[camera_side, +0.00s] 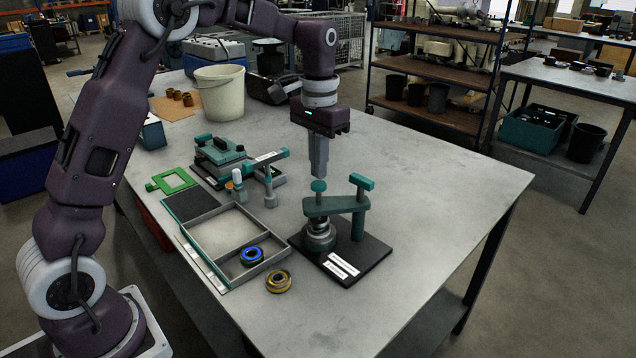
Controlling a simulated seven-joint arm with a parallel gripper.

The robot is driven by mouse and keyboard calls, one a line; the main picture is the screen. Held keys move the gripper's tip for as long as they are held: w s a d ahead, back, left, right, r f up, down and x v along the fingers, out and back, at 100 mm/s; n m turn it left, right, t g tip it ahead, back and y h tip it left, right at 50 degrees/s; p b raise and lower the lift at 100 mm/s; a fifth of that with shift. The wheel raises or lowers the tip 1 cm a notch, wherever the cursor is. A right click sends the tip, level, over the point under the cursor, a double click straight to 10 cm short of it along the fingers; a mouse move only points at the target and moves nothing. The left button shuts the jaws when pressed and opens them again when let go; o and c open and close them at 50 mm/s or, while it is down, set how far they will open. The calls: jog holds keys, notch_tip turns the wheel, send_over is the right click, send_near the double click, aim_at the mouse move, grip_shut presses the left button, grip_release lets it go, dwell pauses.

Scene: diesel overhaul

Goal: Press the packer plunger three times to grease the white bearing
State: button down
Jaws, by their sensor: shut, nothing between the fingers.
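The bearing packer stands on a black base plate (370,259) with white labels, near the middle of the table. It has a green arm (335,206) and a green post with a handle (360,190). The plunger (318,187) has a round green knob and stands up from the left end of the arm. Under that end sits a round grey-and-pale stack (319,236); I cannot tell whether the white bearing is in it. My gripper (319,174) is shut and empty, pointing down just above the plunger knob. I cannot tell whether it touches the knob.
A divided tray (190,245) left of the packer holds a blue-ringed bearing (252,255). A yellow-ringed bearing (278,282) lies on the table in front. Green fixtures (220,150), a green frame (172,180) and a white bucket (220,92) stand behind. The table's right side is clear.

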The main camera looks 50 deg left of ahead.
aim_at(319, 183)
jog(key=shift+f, duration=0.15)
jog(key=shift+f, duration=1.4)
jog(key=shift+r, duration=1.55)
jog(key=shift+f, duration=1.55)
jog(key=shift+r, duration=1.55)
jog(key=shift+f, duration=0.15)
